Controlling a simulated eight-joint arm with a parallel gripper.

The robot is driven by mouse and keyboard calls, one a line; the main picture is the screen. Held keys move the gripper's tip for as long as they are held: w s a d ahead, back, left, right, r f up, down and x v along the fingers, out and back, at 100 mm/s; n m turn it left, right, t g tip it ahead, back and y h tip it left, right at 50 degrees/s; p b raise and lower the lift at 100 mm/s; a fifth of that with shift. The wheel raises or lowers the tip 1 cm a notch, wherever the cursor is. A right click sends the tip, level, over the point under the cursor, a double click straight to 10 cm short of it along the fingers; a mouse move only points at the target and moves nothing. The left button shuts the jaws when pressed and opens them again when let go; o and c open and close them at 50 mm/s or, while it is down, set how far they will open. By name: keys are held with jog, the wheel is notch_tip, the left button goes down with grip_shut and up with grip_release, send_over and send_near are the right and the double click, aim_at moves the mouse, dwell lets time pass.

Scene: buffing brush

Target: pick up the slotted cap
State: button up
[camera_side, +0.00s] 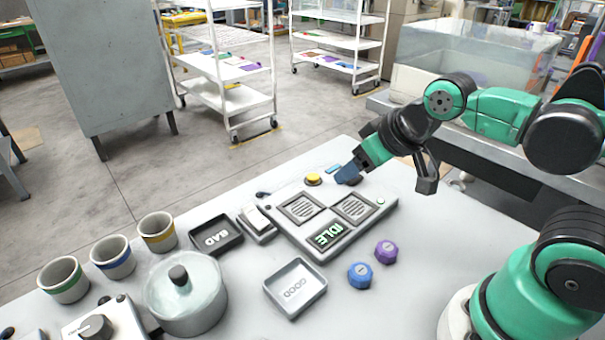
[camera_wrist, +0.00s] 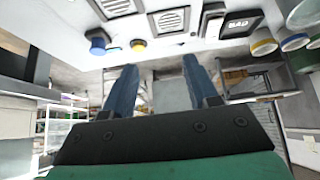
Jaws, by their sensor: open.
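Two small faceted caps lie on the white table in the side view, a blue cap (camera_side: 360,275) and a purple cap (camera_side: 386,251). Each has a pale mark on top, too small to tell which one is slotted. They sit close together, apart, in front of the grey test station (camera_side: 322,215). My gripper (camera_side: 348,174) is behind them, over the far edge of the station, beside a yellow button (camera_side: 313,179). In the wrist view my gripper (camera_wrist: 160,64) shows two blue fingers spread apart with nothing between them. Neither cap can be made out there.
A GOOD tray (camera_side: 295,288) stands left of the caps, and a BAD tray (camera_side: 216,236) is further back. A lidded pot (camera_side: 186,293) and several cups (camera_side: 157,232) stand at left. The table right of the caps is clear.

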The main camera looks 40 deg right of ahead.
jog(key=shift+o, duration=0.2)
jog(key=shift+o, duration=0.8)
jog(key=m+g, duration=0.8)
jog(key=m, duration=0.6)
send_over(387, 246)
jog(key=w, duration=0.2)
jog(key=shift+y, duration=0.3)
notch_tip(387, 246, down, 7)
jog(key=shift+s+d+f, duration=0.1)
jog(key=shift+s+f, duration=0.05)
jog(key=shift+s+f+m+g, duration=0.3)
jog(key=shift+s+m+g, duration=0.05)
jog(key=shift+m+g, duration=0.15)
jog(key=shift+s+f, duration=0.25)
jog(key=shift+f, duration=1.1)
jog(key=shift+s+f, duration=0.2)
jog(key=shift+f, duration=1.1)
